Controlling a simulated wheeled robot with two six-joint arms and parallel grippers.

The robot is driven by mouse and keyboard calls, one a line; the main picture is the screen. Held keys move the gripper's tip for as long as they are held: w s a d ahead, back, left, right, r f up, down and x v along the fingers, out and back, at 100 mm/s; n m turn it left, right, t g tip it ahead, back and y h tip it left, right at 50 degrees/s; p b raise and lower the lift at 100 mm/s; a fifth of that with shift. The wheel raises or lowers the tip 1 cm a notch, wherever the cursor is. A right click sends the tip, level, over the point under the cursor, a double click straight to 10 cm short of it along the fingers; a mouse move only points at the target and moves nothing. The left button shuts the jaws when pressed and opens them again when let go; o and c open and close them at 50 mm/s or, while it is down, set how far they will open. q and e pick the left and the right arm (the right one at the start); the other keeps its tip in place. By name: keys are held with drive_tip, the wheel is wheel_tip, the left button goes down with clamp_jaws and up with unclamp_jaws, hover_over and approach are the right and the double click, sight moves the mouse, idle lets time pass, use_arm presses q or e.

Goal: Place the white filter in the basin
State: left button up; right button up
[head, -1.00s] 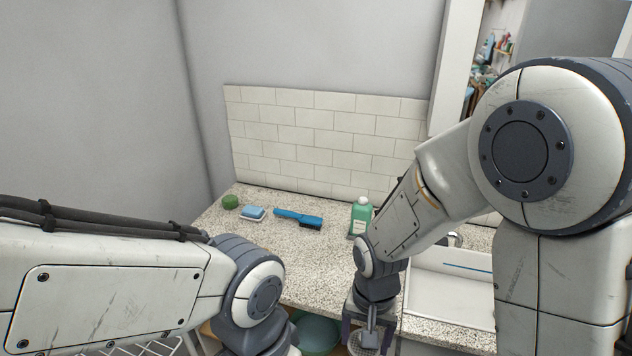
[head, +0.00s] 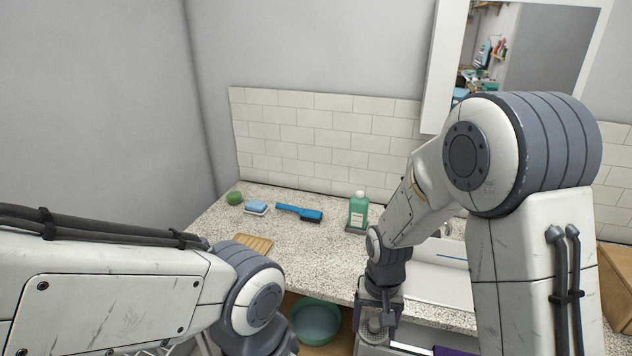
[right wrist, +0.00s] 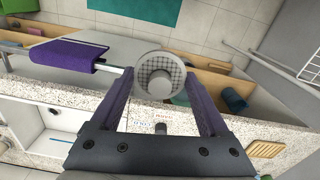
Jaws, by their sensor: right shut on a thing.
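My right gripper (head: 377,322) is shut on the white filter (right wrist: 159,68), a round white rim with grey mesh and a pale knob. In the head view the filter (head: 375,325) shows small between the fingers, in front of the counter's front edge. A green basin (head: 316,319) stands below the counter, left of the right gripper. In the right wrist view a sliver of green behind the filter may be this basin. A white sink (head: 440,286) is set in the counter at right. My left arm comes in from the left; its gripper is out of view.
The speckled counter (head: 290,235) holds a green round thing (head: 235,198), a blue-and-white sponge (head: 256,208), a blue brush (head: 299,213), a green bottle (head: 358,212) and a wooden dish (head: 254,242). A purple cloth (right wrist: 66,56) hangs on a rail close by the right gripper.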

drive_tip(key=w+d+f+n, duration=0.2)
drive_tip(key=w+d+f, duration=0.3)
drive_tip(key=w+d, duration=0.15)
drive_tip(key=s+f, duration=0.3)
drive_tip(key=s, duration=0.4)
drive_tip(key=shift+a, duration=0.1)
